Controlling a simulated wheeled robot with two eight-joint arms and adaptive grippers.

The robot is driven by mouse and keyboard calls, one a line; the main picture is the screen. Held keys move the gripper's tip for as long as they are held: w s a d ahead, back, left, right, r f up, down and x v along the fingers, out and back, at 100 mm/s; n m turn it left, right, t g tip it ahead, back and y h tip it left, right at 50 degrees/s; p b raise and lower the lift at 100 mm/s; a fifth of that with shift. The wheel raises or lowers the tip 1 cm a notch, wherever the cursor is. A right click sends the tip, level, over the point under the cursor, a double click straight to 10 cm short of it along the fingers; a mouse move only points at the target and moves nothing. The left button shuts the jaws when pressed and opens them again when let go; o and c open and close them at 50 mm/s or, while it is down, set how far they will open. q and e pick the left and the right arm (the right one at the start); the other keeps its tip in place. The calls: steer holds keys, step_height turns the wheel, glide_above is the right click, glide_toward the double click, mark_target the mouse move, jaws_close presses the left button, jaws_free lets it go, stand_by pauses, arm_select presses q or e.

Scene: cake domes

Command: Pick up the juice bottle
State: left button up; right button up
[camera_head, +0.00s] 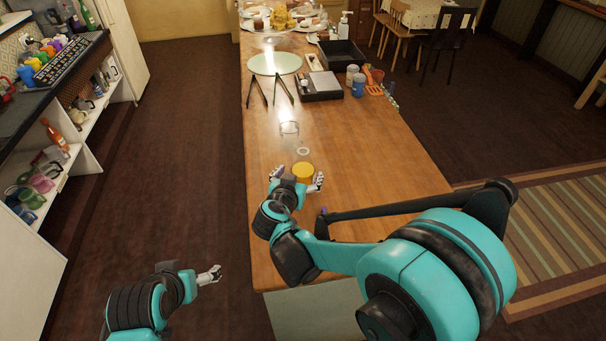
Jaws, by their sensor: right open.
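The juice bottle (303,170), with yellow juice inside and a clear upper part, stands on the wooden table (370,160). My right gripper (298,178) is open, low over the table at the bottle's near side. One finger is to the left of the bottle and the other to its right. I cannot tell whether either finger touches it. The bottle's lower part is partly hidden by the gripper. My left gripper (208,275) hangs over the floor left of the table, away from the bottle. Its jaw opening is not clear.
A clear glass (289,130) stands just behind the bottle. Farther back are a round glass-topped stand (274,64), a dark tray (342,54), jars (358,85) and orange utensils (374,88). The table right of the bottle is clear. A shelf counter stands at left.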

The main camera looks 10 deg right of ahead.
steer(key=b+x, duration=0.1)
steer(key=x, duration=0.3)
steer(key=shift+s+f, duration=0.1)
steer(key=shift+f, duration=0.05)
steer(key=shift+s, duration=0.1)
steer(key=c, duration=1.6)
steer(key=shift+o, duration=0.2)
